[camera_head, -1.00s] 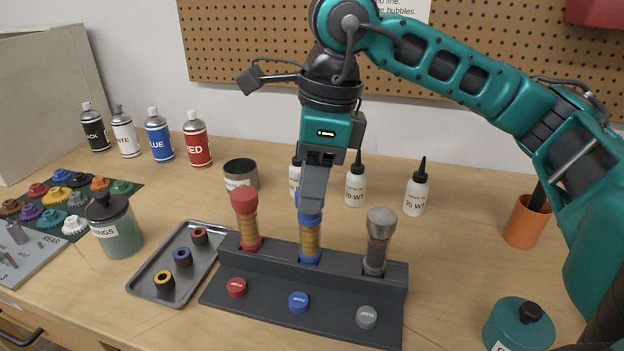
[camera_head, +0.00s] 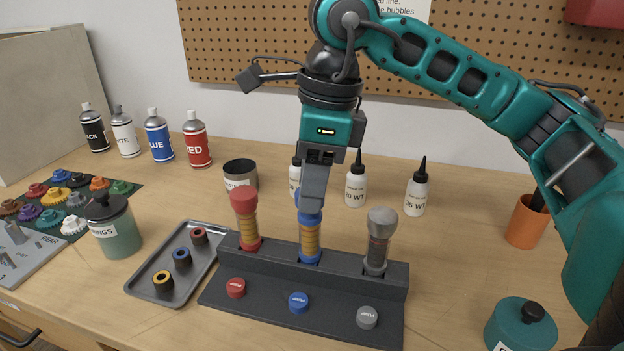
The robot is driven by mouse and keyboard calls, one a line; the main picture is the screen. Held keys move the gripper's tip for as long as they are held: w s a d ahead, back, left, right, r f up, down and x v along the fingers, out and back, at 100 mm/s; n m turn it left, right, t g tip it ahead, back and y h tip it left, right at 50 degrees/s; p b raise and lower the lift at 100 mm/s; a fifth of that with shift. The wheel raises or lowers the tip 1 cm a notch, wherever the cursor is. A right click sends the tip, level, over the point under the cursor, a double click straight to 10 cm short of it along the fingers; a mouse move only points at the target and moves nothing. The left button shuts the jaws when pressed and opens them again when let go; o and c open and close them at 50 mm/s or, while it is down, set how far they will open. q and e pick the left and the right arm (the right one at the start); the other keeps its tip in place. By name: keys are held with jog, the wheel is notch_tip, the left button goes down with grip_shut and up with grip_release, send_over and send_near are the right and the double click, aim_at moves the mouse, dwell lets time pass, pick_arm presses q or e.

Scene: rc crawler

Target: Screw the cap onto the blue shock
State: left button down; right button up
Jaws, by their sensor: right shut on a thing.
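The blue shock (camera_head: 309,241) stands upright in the middle slot of a dark stand (camera_head: 240,297), with an amber body and blue parts at its top and bottom. My right gripper (camera_head: 311,203) points down over it and is shut on the blue cap (camera_head: 308,218) at its top. The fingers partly hide the cap, so I cannot tell how far it sits on the shock. My left gripper does not show.
A red shock (camera_head: 246,215) and a grey shock (camera_head: 379,240) stand close on either side. Red, blue (camera_head: 298,302) and grey discs lie on the stand's front. A tray (camera_head: 205,273) with several rings is left; bottles (camera_head: 416,190) stand behind.

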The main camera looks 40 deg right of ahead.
jog(key=shift+f, duration=0.2)
jog(key=shift+f+b, duration=0.5)
jog(key=shift+b, duration=0.25)
jog(key=shift+m, duration=2.1)
jog(key=shift+t, duration=0.3)
jog(key=m, duration=0.3)
jog(key=shift+a+h, duration=0.1)
jog(key=shift+h, duration=0.3)
jog(key=shift+m, duration=0.6)
